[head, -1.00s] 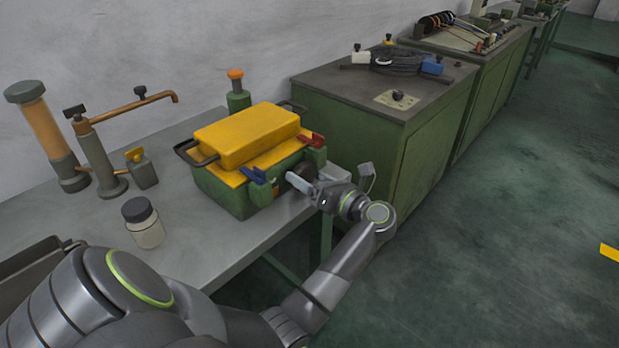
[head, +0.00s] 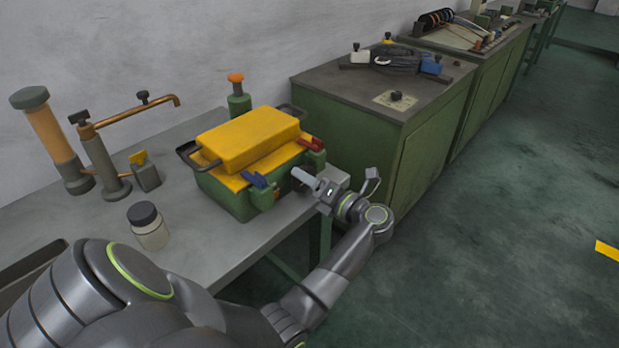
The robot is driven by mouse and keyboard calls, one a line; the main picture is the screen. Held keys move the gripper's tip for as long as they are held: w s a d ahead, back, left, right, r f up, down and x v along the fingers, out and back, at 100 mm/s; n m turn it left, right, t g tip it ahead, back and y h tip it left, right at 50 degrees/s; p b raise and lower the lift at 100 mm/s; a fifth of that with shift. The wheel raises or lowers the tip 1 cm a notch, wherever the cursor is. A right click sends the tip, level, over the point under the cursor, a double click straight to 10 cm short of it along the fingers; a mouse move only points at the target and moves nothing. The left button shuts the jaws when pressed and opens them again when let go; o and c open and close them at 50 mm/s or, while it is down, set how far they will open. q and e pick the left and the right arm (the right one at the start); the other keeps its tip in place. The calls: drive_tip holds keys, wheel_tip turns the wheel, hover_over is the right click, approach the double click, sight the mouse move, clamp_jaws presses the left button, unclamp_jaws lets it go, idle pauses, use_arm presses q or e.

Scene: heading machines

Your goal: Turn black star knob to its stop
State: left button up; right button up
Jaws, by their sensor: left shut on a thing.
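The green machine box (head: 229,197) with a yellow lid (head: 248,140) stands on the grey bench. The black star knob (head: 298,186) is on the box's right front side, mostly hidden behind my left gripper. My left gripper (head: 304,177) reaches in from the right of the box and is shut on the knob. One pale finger shows above it; the other finger is hard to make out. My right gripper is not in view.
A blue lever (head: 255,180) and a red lever (head: 309,143) stick out close to the knob. A dark-capped jar (head: 149,226) and a copper-piped pump (head: 104,160) stand on the bench at left. A green cabinet (head: 349,133) stands behind.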

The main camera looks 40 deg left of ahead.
use_arm(q)
drive_tip(key=o, duration=1)
drive_tip(key=shift+c, duration=0.2)
drive_tip(key=shift+f, duration=0.1)
